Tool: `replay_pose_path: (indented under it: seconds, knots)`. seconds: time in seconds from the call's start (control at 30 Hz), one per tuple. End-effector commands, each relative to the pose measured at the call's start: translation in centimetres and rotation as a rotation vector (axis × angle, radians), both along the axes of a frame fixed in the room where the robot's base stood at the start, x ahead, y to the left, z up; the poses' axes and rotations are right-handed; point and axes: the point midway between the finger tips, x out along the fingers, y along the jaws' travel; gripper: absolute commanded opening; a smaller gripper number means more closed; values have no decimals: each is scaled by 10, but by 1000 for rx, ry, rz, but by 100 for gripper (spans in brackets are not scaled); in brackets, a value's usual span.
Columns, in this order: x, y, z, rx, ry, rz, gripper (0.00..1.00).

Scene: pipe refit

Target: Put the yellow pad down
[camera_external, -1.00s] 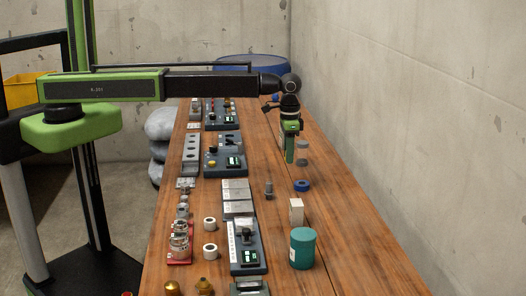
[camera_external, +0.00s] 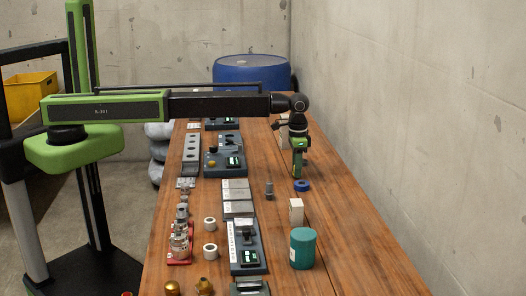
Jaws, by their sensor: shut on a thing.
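My gripper (camera_external: 298,174) hangs pointing down over the right half of the wooden bench. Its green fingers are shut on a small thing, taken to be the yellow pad. The pad itself cannot be made out; the fingers hide it or it is too small to see. The fingertips show just behind and above a blue ring (camera_external: 302,186) in the picture. Whether they touch the bench cannot be told.
The wooden bench (camera_external: 335,225) has free room on its right side. A white block (camera_external: 296,211) and a teal canister (camera_external: 303,248) stand nearer the camera. A small grey fitting (camera_external: 269,190) stands left of the ring. Devices (camera_external: 225,160) line the left side.

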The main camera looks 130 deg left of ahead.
Motion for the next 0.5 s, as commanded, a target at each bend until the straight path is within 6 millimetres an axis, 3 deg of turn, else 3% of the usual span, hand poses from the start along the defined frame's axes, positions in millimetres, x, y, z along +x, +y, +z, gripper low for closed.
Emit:
replay_pose_path:
  seconds: [0.13,0.17,0.3,0.5]
  knots:
    - [0,0,-4,0,0,0,0]
    - [0,0,-4,0,0,0,28]
    - [0,0,-3,0,0,0,47]
    - [0,0,-3,0,0,0,49]
